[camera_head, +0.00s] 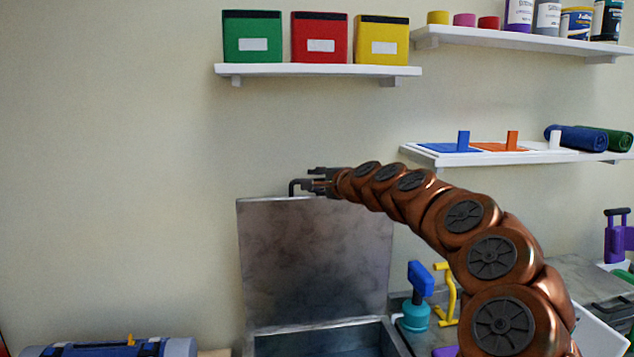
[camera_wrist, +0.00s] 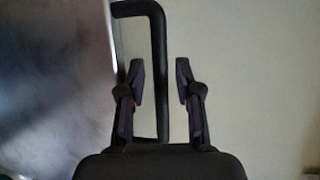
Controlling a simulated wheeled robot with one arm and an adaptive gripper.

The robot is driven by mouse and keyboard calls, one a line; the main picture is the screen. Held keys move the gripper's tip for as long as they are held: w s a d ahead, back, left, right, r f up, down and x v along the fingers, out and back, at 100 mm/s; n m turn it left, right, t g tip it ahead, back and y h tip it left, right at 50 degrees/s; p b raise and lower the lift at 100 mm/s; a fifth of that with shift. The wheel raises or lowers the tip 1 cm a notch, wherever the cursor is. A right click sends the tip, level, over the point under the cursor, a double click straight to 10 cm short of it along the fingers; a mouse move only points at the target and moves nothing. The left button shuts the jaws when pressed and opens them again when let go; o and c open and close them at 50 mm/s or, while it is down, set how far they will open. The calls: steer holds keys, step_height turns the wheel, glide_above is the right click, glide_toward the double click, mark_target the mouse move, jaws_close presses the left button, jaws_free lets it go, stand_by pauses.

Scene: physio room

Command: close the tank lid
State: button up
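The tank lid (camera_head: 315,257) is a grey metal panel standing upright and open at the back of the tank (camera_head: 335,338). A dark bar handle (camera_head: 293,186) sticks out at the lid's top edge. My gripper (camera_head: 312,180) is at the lid's top edge by this handle, with the arm reaching in from the right. In the wrist view, the fingers of my gripper (camera_wrist: 160,82) are spread apart. The handle (camera_wrist: 159,60) runs between them there, with gaps on both sides. The lid's surface (camera_wrist: 55,85) fills the left of that view.
A shelf (camera_head: 320,70) with green, red and yellow boxes hangs above the lid. Another shelf (camera_head: 520,155) is behind my arm. A teal and blue bottle (camera_head: 416,300) stands right of the tank, and a blue bag (camera_head: 115,347) lies to the left.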

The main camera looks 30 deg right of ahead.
jaws_close()
